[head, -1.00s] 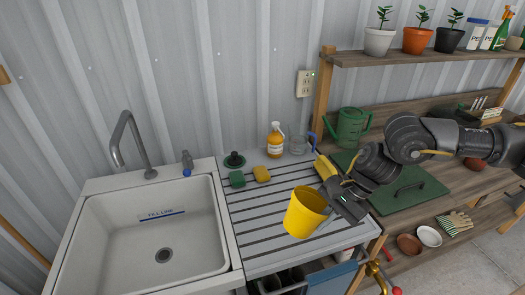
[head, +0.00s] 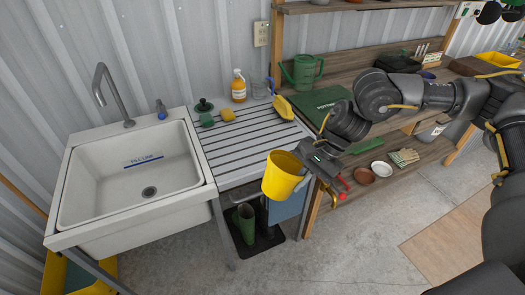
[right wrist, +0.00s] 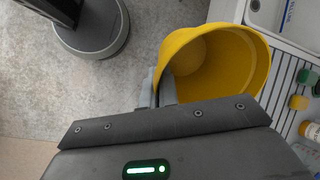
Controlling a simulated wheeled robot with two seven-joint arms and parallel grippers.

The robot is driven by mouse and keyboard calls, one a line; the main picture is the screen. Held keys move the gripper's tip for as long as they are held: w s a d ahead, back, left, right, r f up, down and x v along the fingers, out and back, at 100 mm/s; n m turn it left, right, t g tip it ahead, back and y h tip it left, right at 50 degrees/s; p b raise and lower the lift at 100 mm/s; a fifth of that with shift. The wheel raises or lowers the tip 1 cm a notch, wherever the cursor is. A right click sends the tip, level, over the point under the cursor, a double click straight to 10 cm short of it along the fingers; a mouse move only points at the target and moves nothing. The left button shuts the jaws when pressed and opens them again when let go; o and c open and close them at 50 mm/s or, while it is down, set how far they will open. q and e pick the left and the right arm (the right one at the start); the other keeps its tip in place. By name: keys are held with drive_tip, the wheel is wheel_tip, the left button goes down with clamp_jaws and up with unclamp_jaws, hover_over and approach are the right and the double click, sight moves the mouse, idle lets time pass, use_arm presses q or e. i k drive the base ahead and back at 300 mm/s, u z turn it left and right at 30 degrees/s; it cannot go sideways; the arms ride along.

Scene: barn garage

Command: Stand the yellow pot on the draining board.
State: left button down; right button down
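The yellow pot (head: 282,176) hangs upright, slightly tilted, in my right gripper (head: 306,165). In the right wrist view the pot (right wrist: 215,65) shows its open, empty-looking mouth, and the right gripper's fingers (right wrist: 160,92) are closed on its wall at the rim. In the head view the pot appears just off the front right corner of the draining board (head: 245,147), in the air; its exact height is unclear. The grooved board lies right of the sink (head: 135,175), with its middle and front bare. My left gripper is not in view.
A green sponge (head: 207,120), yellow sponge (head: 227,114), soap bottle (head: 238,86) and yellow scoop (head: 283,107) line the board's back and right edge. Green boots (head: 245,222) stand below. A wooden bench with a watering can (head: 305,72) adjoins on the right.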

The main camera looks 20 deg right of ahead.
sight(258, 142)
drive_tip(key=k, duration=0.55)
drive_tip(key=u, duration=0.65)
drive_tip(key=i, duration=1.2)
drive_tip(key=z, duration=0.35)
